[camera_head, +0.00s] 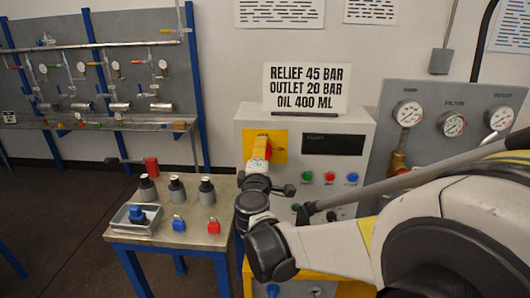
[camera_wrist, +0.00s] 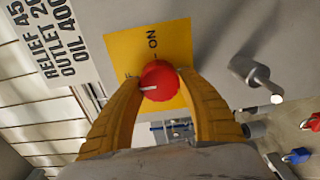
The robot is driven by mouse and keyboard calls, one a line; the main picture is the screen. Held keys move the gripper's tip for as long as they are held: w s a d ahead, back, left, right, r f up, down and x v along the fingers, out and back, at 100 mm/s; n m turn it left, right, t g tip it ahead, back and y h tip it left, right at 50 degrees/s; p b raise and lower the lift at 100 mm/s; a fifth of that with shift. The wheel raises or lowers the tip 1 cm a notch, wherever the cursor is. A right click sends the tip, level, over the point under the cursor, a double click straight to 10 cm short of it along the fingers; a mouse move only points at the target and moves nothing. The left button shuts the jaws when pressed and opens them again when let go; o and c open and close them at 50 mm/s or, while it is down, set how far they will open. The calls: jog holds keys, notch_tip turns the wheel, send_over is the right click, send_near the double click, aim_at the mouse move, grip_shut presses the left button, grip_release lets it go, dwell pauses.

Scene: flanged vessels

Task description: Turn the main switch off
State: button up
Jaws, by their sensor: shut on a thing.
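The main switch is a round red knob (camera_wrist: 158,82) on a yellow plate (camera_wrist: 178,40) in the wrist view. The two yellow fingers of my gripper (camera_wrist: 160,92) are shut on the knob, one on each side. A white pointer line on the knob points left, slightly down, in the wrist view. The word ON is readable above the knob; another label left of it is partly hidden, with only its last letters showing. In the head view my gripper (camera_head: 262,155) reaches the yellow plate (camera_head: 281,142) on the grey cabinet (camera_head: 360,140), and mostly hides the knob.
Green, red and blue buttons (camera_head: 330,176) sit right of the switch. A small table (camera_head: 190,236) at the left holds dark-topped cylinders (camera_head: 177,190), a tray (camera_head: 120,222), and blue and red padlocks (camera_head: 213,226). A gauge panel (camera_head: 450,130) stands at right.

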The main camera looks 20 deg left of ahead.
jog(key=o, duration=1.2)
jog(key=v, duration=1.2)
